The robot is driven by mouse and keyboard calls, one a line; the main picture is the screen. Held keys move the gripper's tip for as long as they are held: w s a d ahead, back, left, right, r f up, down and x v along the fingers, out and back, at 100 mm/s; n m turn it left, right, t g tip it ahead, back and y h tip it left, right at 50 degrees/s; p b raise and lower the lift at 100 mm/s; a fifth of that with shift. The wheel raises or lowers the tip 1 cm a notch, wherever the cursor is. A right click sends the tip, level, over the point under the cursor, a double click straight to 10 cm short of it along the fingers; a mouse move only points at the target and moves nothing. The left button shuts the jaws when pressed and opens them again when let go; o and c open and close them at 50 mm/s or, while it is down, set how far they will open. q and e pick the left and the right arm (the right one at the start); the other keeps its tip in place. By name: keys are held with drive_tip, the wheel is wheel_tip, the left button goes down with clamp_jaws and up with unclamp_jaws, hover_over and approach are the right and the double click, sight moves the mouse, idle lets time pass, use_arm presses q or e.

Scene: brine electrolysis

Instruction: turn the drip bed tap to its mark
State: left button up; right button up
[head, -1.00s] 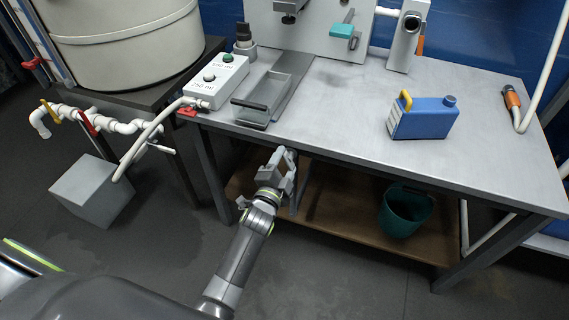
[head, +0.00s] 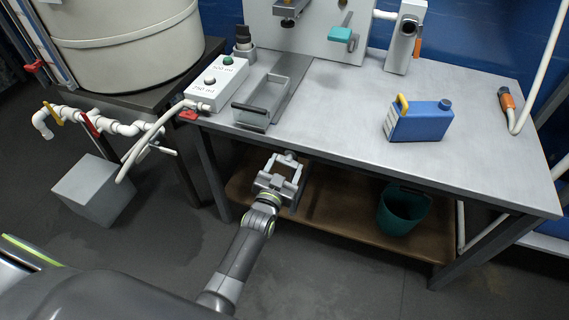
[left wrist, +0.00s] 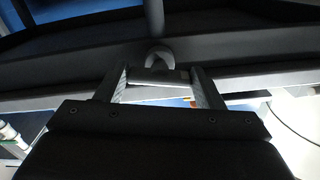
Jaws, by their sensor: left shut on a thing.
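My left gripper (head: 285,163) is at the front edge of the steel bench, just under its top. Its two fingers straddle a small grey tap (head: 290,155), which I take to be the drip bed tap. In the left wrist view the tap shows as a pale grey crossbar (left wrist: 160,77) between the fingers, with a rounded grey piece above it. The fingers are shut on this crossbar. Any mark for the tap is not readable in either view. My right gripper is not in view.
The steel bench (head: 340,100) holds a grey tray (head: 285,88), a white button box (head: 215,85) and a blue canister (head: 420,122). A teal bucket (head: 402,210) stands on the lower shelf. Yellow- and red-handled valves sit on white pipes (head: 120,128) at left.

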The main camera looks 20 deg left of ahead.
use_arm(q)
drive_tip(key=shift+n+p, duration=0.55)
drive_tip(key=shift+n, duration=0.65)
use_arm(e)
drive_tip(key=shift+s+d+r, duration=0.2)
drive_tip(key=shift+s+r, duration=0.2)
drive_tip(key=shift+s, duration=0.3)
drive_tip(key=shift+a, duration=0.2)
use_arm(q)
drive_tip(key=o, duration=1)
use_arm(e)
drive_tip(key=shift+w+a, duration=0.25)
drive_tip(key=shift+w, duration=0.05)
